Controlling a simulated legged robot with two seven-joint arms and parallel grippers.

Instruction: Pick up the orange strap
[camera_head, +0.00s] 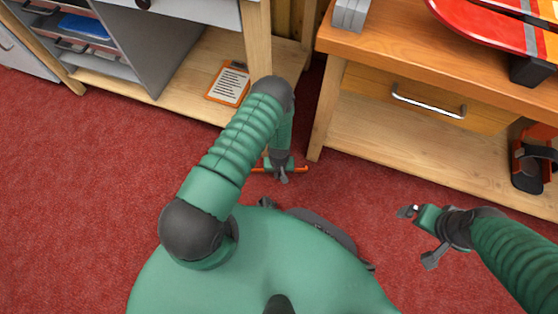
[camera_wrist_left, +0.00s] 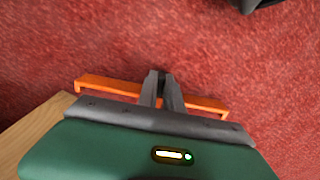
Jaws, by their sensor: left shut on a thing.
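The orange strap (camera_head: 299,170) shows in the head view as a thin bar crossing my left gripper (camera_head: 282,176), above the red carpet near a wooden bench leg. In the left wrist view the strap (camera_wrist_left: 108,85) runs across behind the gripper, with short bent ends at both sides. My left gripper (camera_wrist_left: 161,88) is shut on the strap near its middle. The wrist body hides part of it. My right gripper (camera_head: 412,211) is at the right over the carpet, apart from the strap.
A wooden bench (camera_head: 375,50) with a drawer stands at the right, red skis (camera_head: 490,28) on top. A low wooden shelf (camera_head: 185,95) at the left bears an orange clipboard (camera_head: 229,84). Red carpet (camera_head: 80,190) is free at the left.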

